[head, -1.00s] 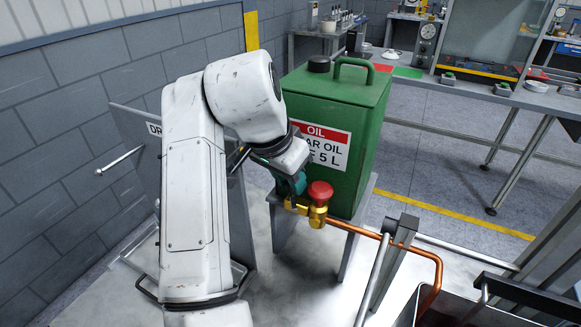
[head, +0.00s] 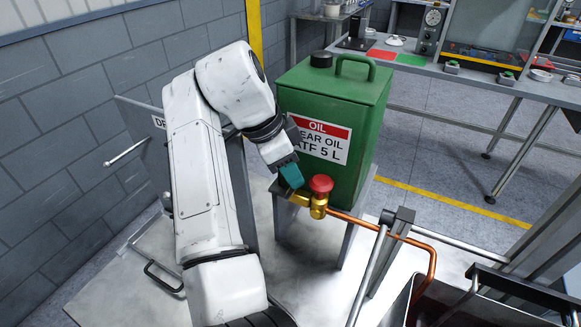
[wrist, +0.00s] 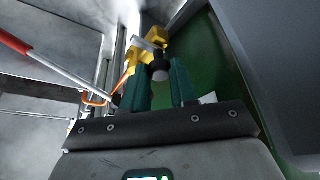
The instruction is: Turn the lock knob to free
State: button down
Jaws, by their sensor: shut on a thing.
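The brass valve (head: 318,205) with a red mushroom-shaped button (head: 321,184) sits at the foot of the green oil can (head: 330,115) in the head view. My gripper (head: 291,177) reaches its left side with teal fingers. In the wrist view, the fingers stand on either side of a small grey, dark-rimmed knob (wrist: 159,72) in front of the yellow valve body (wrist: 152,45). My gripper is shut on this knob, which looks like the lock knob. In the head view the fingers hide the knob, and I cannot read its angle.
A copper pipe (head: 385,227) runs right from the valve. Metal rails and a post (head: 400,225) stand to the right. A grey upright plate (head: 140,130) is behind my arm at left. A workbench (head: 490,80) stands at the back right.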

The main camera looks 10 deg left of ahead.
dwell(0.3)
jog(key=c, duration=1.2)
grip_release()
jog(key=v, duration=1.1)
jog(key=shift+p, duration=0.4)
